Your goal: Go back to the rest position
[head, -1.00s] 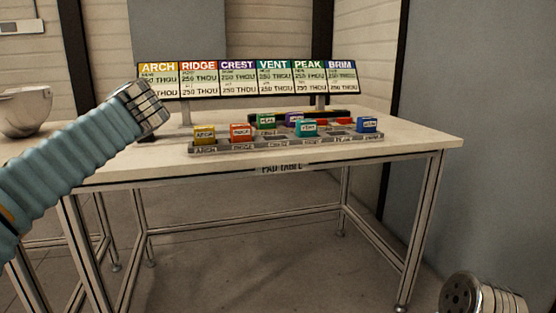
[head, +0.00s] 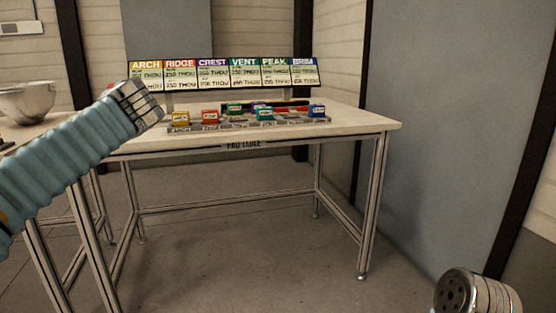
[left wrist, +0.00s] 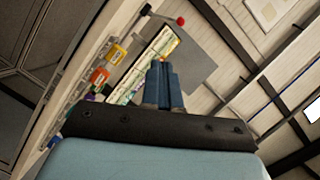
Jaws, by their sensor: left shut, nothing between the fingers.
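My left arm (head: 70,165) reaches in from the left in the head view, raised in front of the table's left end. Its gripper fingers do not show clearly there. In the left wrist view my left gripper (left wrist: 164,78) shows as two blue fingers pressed together with nothing between them. At the lower right of the head view is a metal cylindrical part of mine (head: 476,293); my right gripper is not in view.
The pad table (head: 350,122) stands ahead, with a rack (head: 240,126) of coloured blocks and a label board (head: 222,88). Grey floor (head: 230,240) is open in front; a grey wall panel (head: 440,130) stands right.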

